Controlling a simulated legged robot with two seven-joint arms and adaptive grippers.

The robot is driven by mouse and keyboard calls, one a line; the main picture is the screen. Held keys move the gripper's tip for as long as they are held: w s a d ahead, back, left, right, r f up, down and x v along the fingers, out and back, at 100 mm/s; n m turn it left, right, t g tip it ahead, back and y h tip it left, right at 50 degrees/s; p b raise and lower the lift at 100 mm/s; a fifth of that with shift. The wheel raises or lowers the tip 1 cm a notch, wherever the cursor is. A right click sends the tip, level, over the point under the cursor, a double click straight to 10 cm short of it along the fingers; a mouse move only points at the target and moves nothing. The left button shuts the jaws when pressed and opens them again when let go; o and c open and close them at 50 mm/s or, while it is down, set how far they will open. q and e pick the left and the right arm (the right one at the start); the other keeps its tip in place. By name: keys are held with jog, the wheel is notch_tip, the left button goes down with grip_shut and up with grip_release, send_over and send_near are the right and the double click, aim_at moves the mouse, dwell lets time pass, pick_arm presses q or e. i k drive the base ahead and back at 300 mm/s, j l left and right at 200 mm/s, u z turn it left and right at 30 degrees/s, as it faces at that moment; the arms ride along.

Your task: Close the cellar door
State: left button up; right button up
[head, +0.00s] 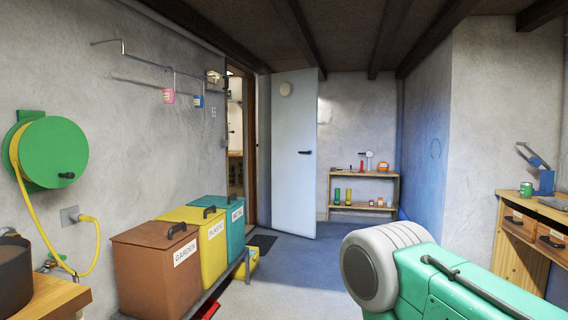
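The cellar door (293,150) is a pale blue-white panel that stands open into the room. Its dark handle (305,152) is at mid-height near its right edge. The doorway (236,130) is in the left wall, to the left of the panel, with a brown wooden frame. Through the opening I see part of a lit space beyond. Neither of my grippers is in view, and nothing is seen touching the door.
Brown, yellow (205,240) and teal bins line the left wall before the doorway. Blue-grey floor (300,270) is clear in the middle.

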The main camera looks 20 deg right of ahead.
aim_at(289, 101)
jog(key=i+l+z, duration=0.95)
jog(key=i, duration=0.65)
jog(key=i+z, duration=0.35)
jog(key=i, duration=4.55)
jog(key=i+u, duration=0.15)
jog(key=i, duration=0.3)
jog(key=i+l+u, duration=0.2)
jog(key=i, duration=0.25)
jog(key=i+u, duration=0.15)
jog(key=i, duration=0.3)
jog(key=i+l+u, duration=0.2)
jog(key=i, duration=0.2)
